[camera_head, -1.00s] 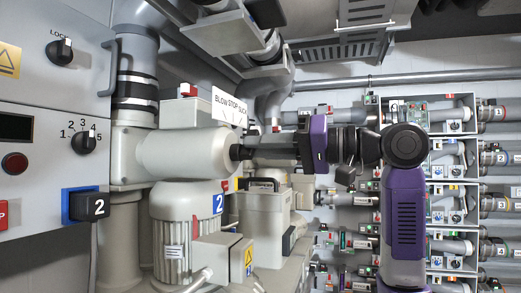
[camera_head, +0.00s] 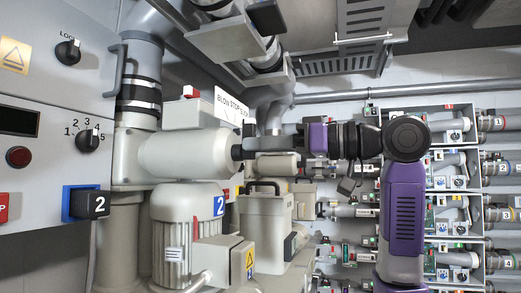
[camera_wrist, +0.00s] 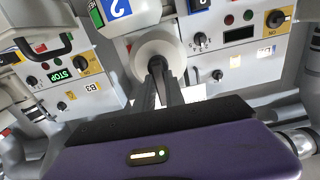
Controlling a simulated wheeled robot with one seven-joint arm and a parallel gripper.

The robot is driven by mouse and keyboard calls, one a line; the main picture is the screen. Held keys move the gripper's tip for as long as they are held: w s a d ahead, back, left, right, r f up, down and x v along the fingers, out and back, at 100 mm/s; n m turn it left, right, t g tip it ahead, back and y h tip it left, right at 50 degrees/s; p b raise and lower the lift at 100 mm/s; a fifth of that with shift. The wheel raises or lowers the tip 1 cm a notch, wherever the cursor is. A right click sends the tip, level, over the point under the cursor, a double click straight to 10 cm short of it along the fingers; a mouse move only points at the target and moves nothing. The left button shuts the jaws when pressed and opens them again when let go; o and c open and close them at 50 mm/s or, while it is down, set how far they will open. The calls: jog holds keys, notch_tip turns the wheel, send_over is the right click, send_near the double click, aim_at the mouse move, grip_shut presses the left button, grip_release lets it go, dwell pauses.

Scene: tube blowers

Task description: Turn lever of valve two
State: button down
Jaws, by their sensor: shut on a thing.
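The valve is a light grey cylinder (camera_head: 190,153) above a motor with a blue "2" label (camera_head: 219,205). A sign reading BLOW, STOP, SUCK (camera_head: 230,105) stands above its right end. My gripper (camera_head: 245,150) reaches in from the right, its fingers at the dark lever end of the cylinder. In the wrist view the fingers (camera_wrist: 162,72) are close together on the dark lever (camera_wrist: 157,64) in front of the round white valve face (camera_wrist: 158,52). The fingers hide most of the lever, so its exact angle cannot be told.
A control panel with a dial (camera_head: 87,140) and a blue-backed "2" switch (camera_head: 86,203) is at the left. A handled grey box (camera_head: 266,215) stands below my gripper. Racks of tubes and valves (camera_head: 455,170) fill the right. Pipes and a vent (camera_head: 362,35) are overhead.

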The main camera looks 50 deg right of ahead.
dwell(0.3)
jog(key=c, duration=1.4)
grip_release()
jog(key=shift+s, duration=0.1)
jog(key=b+v, duration=0.2)
jog(key=v, duration=0.5)
jog(key=shift+s+d, duration=0.15)
jog(key=shift+s, duration=0.15)
